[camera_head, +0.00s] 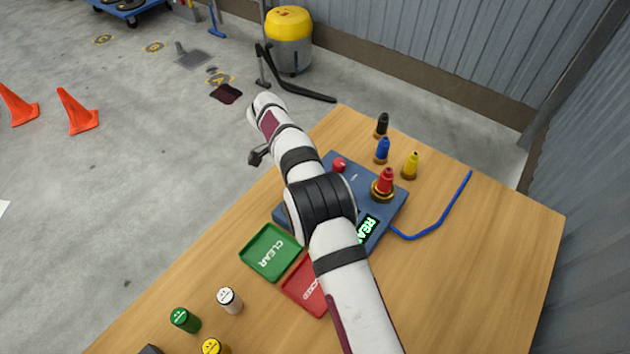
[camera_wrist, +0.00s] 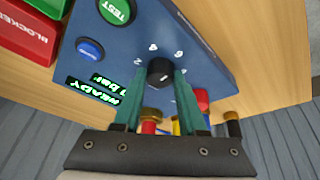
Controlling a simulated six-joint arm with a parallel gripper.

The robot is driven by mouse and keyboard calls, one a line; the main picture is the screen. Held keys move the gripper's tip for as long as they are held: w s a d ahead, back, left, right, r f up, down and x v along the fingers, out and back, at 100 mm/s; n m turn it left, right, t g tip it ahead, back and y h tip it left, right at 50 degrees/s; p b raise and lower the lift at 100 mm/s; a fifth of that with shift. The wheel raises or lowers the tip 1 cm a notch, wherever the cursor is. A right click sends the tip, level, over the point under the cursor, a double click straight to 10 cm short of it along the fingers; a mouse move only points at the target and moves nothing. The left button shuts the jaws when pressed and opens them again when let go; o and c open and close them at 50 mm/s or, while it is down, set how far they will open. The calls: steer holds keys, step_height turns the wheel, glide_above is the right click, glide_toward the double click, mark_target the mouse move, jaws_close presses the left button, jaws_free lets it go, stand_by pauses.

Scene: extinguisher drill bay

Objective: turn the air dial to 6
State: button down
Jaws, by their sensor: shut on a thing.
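The air dial (camera_wrist: 160,69) is a round black knob on the blue panel box (camera_wrist: 205,65) in the wrist view. My gripper (camera_wrist: 159,80) has its two teal fingers on either side of the knob and is shut on it. Small white marks ring the dial, too small to read surely; some are behind the fingers. The dial's pointed setting cannot be told. A lit display (camera_wrist: 97,92) reads READY and what looks like 1 bar. In the head view the panel box (camera_head: 393,203) shows partly, with dial and gripper hidden behind my arm.
A green TEST button (camera_wrist: 116,10) and a blue button (camera_wrist: 90,49) are on the panel. A red-topped fitting (camera_head: 385,182) stands at its edge, with several coloured fittings beyond. A green CLEAR tray (camera_head: 251,264) and red tray (camera_head: 300,285) lie nearby. The table's right side (camera_head: 480,270) is mostly clear.

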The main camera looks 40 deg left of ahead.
steer(key=shift+f+m, duration=0.1)
steer(key=shift+m, duration=0.4)
steer(key=shift+c, duration=2.3)
jaws_free()
steer(key=v, duration=0.7)
steer(key=shift+r, duration=0.3)
steer(key=shift+a, duration=0.1)
